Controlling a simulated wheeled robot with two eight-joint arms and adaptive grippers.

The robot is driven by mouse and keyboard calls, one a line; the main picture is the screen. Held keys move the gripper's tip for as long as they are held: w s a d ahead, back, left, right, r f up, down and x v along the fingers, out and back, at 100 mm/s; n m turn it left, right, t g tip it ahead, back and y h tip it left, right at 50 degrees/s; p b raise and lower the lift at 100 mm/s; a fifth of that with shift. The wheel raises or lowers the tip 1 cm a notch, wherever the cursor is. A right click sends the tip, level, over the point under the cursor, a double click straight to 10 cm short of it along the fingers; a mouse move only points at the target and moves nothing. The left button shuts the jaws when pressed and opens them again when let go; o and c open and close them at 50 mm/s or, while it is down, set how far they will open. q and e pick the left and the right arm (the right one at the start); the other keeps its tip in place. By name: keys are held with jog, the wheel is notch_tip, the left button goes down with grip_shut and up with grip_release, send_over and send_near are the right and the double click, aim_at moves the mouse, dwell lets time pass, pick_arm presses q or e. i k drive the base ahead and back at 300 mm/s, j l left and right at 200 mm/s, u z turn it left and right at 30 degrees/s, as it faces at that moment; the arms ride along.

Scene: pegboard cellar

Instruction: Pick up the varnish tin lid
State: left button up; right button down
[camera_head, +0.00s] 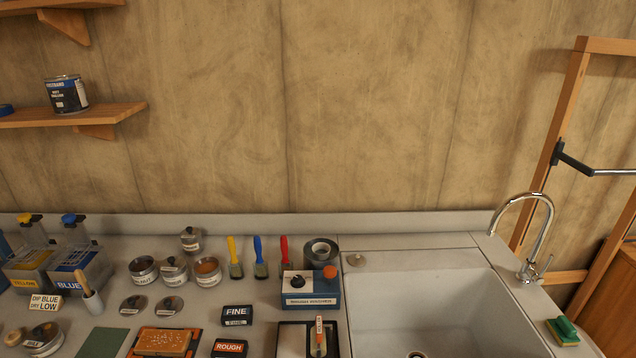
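Two round metal lids lie flat on the counter, a left lid (133,304) and a right lid (169,305). Each has a small knob and a pale label at its near edge. The labels are too small to read, so I cannot tell which is the varnish tin lid. Just behind them stand a left tin (143,278), a middle tin (174,277) and a right tin (207,280). The left tin is open and dark inside; the right one holds something orange-brown. Neither of my grippers is in view.
A small lidded tin (191,240) stands behind. Blue and yellow dip tanks (82,268) stand left. FINE (237,314) and ROUGH (229,347) blocks sit in front right.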

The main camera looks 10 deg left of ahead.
aim_at(170, 306)
jog(key=u, duration=1.25)
